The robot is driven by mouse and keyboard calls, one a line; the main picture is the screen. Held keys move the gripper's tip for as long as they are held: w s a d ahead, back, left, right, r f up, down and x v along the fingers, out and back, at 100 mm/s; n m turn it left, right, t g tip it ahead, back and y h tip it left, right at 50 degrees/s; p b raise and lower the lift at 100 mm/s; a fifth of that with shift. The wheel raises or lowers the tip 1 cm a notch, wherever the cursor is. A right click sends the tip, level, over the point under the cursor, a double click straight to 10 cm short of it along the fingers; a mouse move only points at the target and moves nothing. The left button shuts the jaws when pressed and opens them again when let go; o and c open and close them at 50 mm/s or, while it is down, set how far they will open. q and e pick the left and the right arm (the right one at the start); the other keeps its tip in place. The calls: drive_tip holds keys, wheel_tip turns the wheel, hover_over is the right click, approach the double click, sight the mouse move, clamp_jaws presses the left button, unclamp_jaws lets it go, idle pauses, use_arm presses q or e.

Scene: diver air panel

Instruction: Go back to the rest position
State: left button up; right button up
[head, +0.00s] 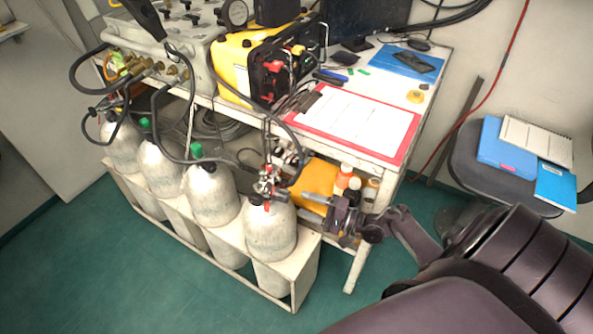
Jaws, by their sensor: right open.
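My right gripper (312,211) is open, with its fingers pointing left. In the picture it is just right of the nearest white cylinder (270,234) and its valve with a red-tipped regulator (267,184). No contact shows, and I see nothing between the fingers. My right arm (410,228) reaches in from the lower right. My left gripper is not in view. Several white cylinders stand in a white rack (293,272) in front of the table; two have green knobs (196,150).
The white table (441,70) carries a grey panel (190,45), a yellow-black unit (234,66) and a red-edged clipboard (350,120). Black hoses run to the cylinders. Small bottles (343,178) stand below. A chair (466,157) holds folders at right. Green floor (110,270) is free at front left.

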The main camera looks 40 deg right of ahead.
drive_tip(key=shift+s+d, duration=0.2)
drive_tip(key=shift+s, duration=0.15)
idle(0.3)
